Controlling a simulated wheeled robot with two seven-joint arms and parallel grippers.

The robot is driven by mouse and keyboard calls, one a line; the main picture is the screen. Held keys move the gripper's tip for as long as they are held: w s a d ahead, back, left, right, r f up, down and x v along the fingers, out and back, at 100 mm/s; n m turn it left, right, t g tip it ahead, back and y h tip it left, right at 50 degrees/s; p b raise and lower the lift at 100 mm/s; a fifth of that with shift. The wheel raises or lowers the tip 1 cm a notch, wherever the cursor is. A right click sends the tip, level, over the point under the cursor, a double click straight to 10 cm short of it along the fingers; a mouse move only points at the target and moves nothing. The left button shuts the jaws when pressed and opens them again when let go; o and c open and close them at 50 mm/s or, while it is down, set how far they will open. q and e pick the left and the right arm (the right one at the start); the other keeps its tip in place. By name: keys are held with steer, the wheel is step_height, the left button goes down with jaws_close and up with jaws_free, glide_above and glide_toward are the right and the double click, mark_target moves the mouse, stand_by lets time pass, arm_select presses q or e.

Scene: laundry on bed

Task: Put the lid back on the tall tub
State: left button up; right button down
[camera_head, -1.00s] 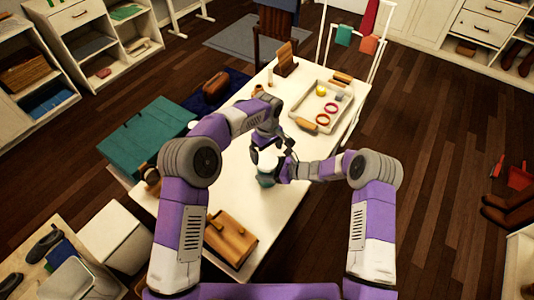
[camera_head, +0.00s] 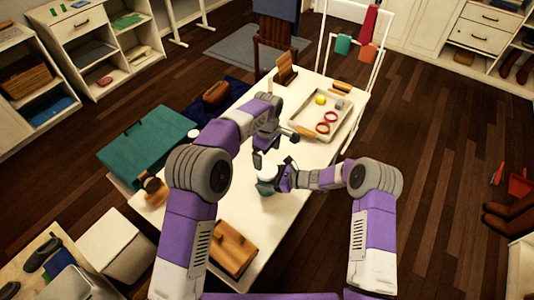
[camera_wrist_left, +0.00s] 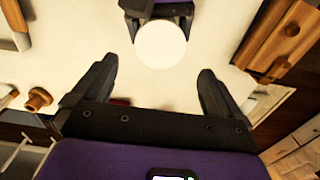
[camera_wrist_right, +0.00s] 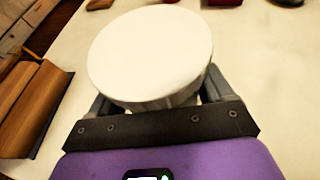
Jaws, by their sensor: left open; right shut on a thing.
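In the right wrist view the lid (camera_wrist_right: 150,50) covers the tub's whole top and looks level. Whether it is fully pressed down I cannot tell. My right gripper (camera_head: 284,180) is shut on the tub's side, below the lid. My left gripper (camera_head: 262,153) is open and empty, just beyond and above the tub. In the left wrist view the lid (camera_wrist_left: 162,44) lies ahead of its spread fingers, apart from them.
A tray (camera_head: 301,142) with rings and small items lies at the table's far right. A wooden box (camera_head: 232,250) sits at the near left. A teal chest (camera_head: 148,150) stands left of the table. The table around the tub is mostly clear.

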mark_target(267, 169)
arm_select(q)
steer(key=shift+f, duration=4)
steer(key=c, duration=1)
steer(key=shift+c, duration=0.2)
steer(key=m, duration=0.3)
steer(key=o, duration=1)
steer(key=shift+o, duration=0.2)
